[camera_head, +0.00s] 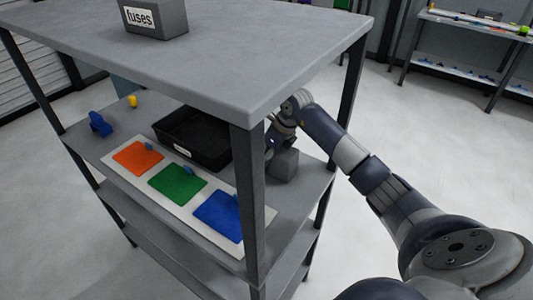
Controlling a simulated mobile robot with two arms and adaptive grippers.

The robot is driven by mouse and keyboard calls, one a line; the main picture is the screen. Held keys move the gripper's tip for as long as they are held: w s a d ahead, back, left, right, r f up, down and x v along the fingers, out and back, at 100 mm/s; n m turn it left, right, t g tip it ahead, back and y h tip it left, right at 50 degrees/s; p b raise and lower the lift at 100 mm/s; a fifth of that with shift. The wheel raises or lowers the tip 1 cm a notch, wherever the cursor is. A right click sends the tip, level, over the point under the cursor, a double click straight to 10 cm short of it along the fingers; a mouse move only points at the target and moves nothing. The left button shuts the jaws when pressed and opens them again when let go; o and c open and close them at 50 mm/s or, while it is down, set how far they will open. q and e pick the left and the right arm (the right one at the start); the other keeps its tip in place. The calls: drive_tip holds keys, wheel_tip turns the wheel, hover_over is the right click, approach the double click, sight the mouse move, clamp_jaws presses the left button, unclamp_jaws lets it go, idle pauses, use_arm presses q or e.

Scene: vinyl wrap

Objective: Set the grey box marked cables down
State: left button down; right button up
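A small grey box (284,164) is at the right end of the middle shelf, just behind the front corner post. No marking on it can be read from here, so I cannot tell if it is the one marked cables. My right gripper (272,140) reaches in under the top board from the right and is right above or against this box. The post and the board edge partly hide the fingers, so their grip is unclear. Another grey box (155,18), labelled "fuses", stands on the top board. My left gripper is not in view.
The middle shelf (290,225) holds a black tray (196,137), a white strip with orange (138,158), green (177,184) and blue (219,215) pads, a blue clamp (99,124) and a yellow piece (133,101). The corner post (248,200) and top board (230,60) crowd my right arm.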

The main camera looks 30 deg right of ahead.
drive_tip(key=shift+w+d+f, duration=0.1)
drive_tip(key=shift+f, duration=0.1)
drive_tip(key=o, duration=1.6)
drive_tip(key=shift+f, duration=0.1)
drive_tip(key=shift+c, duration=0.2)
